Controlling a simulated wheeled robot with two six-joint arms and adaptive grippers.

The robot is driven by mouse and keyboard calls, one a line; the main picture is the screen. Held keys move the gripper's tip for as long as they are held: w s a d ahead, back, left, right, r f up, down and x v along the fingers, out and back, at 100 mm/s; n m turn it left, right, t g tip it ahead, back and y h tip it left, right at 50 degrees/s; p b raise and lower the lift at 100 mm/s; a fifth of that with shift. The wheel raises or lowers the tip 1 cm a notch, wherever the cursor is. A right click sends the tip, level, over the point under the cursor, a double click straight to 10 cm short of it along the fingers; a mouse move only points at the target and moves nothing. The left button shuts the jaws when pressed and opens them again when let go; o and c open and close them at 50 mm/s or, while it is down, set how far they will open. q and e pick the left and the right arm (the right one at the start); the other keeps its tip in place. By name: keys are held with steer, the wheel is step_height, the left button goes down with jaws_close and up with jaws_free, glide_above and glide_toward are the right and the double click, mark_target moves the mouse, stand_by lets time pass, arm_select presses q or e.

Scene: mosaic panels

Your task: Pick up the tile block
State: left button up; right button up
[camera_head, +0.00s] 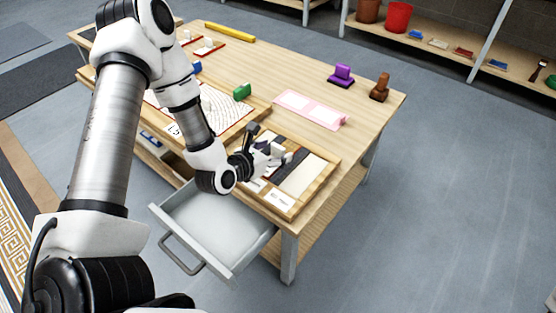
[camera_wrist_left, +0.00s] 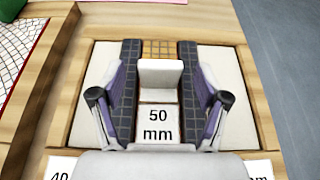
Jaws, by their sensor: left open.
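My left gripper (camera_head: 270,153) is open, low over a wooden tray (camera_head: 327,172) at the table's near corner. In the left wrist view its two fingers (camera_wrist_left: 160,105) stand apart over the tray's middle. Between them are a small white block (camera_wrist_left: 160,75) and a "50 mm" label (camera_wrist_left: 158,122). A yellow-orange gridded tile piece (camera_wrist_left: 160,48) lies just beyond the block. Dark gridded strips (camera_wrist_left: 128,55) run on both sides, partly hidden by the fingers. I cannot tell which piece is the tile block, or whether a finger touches anything. My right gripper is not in view.
An open grey drawer (camera_head: 210,222) juts out below the tray. A green block (camera_head: 242,91), a pink panel (camera_head: 310,108), a purple stamp-like object (camera_head: 341,76) and a brown one (camera_head: 380,87) stand on the table (camera_head: 285,65). The table's far middle is clear.

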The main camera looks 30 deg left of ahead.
arm_select(q)
steer(key=shift+x, duration=1.05)
